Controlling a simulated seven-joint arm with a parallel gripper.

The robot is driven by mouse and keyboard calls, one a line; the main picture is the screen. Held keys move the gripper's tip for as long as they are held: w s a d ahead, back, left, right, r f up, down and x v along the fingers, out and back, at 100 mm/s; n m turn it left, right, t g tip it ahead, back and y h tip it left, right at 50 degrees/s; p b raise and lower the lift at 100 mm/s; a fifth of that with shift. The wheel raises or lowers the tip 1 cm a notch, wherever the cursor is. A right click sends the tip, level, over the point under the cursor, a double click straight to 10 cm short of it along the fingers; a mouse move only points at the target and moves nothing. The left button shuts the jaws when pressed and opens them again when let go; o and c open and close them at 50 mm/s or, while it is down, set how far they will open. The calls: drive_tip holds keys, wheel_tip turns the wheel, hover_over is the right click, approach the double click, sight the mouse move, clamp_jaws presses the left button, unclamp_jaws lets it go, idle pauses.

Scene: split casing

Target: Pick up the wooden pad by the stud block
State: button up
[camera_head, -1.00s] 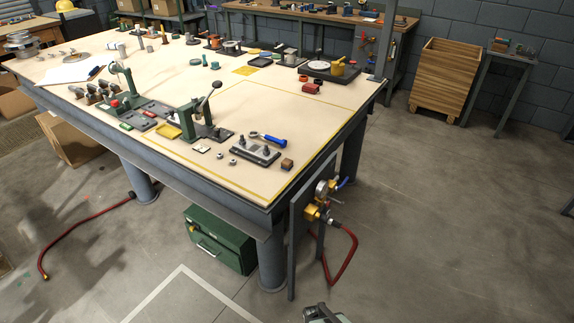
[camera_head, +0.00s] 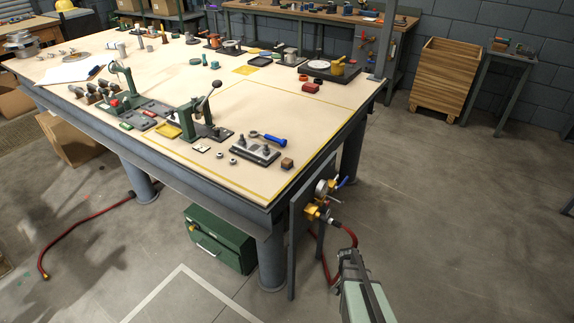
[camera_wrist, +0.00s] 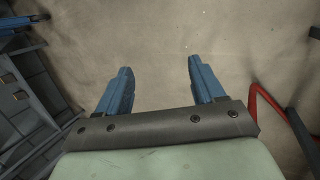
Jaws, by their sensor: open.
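The wooden pad is a small brown block (camera_head: 287,163) near the front right corner of the workbench in the head view. It sits just right of the stud block (camera_head: 255,152), a dark plate with upright studs. In the wrist view my gripper (camera_wrist: 158,78) has its two blue fingers spread apart, with only bare floor between them. In the head view, part of my arm (camera_head: 362,290) shows at the bottom, in front of the bench and well away from the pad. The wrist view shows neither pad nor stud block.
A blue-handled wrench (camera_head: 272,140) lies behind the stud block. A green press with a lever (camera_head: 205,118) stands to its left. A gauge and valve panel (camera_head: 318,205) with a red hose stands at the bench's front right corner. The floor at right is clear.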

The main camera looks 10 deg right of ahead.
drive_tip(key=w+d+r+m+t+h, duration=0.1)
drive_tip(key=w+d+r+m, duration=0.65)
drive_tip(key=w+d, duration=0.55)
drive_tip(key=w+r+m+t, duration=0.1)
drive_tip(key=w+r+m, duration=0.3)
drive_tip(key=w+r, duration=0.85)
drive_tip(key=w+a+r+m+t, duration=0.1)
drive_tip(key=w+a+r+m, duration=0.1)
drive_tip(key=w+a+r, duration=0.5)
drive_tip(key=w+a+r+m+t, duration=0.1)
drive_tip(key=w+a+r, duration=0.1)
drive_tip(key=a+r, duration=0.5)
drive_tip(key=w+a+r+m+y, duration=0.1)
drive_tip(key=w+a+r, duration=0.1)
drive_tip(key=a+r, duration=0.75)
drive_tip(key=w+a+r+m+y, duration=0.2)
drive_tip(key=w+a+r, duration=0.1)
drive_tip(key=a+r, duration=0.6)
hover_over(287, 160)
drive_tip(key=shift+t, duration=0.4)
drive_tip(key=f, duration=0.6)
drive_tip(key=shift+s+a+f, duration=0.15)
drive_tip(key=shift+s+a, duration=0.05)
drive_tip(key=shift+d+f, duration=0.15)
drive_tip(key=shift+f, duration=2.8)
drive_tip(key=shift+w, duration=0.1)
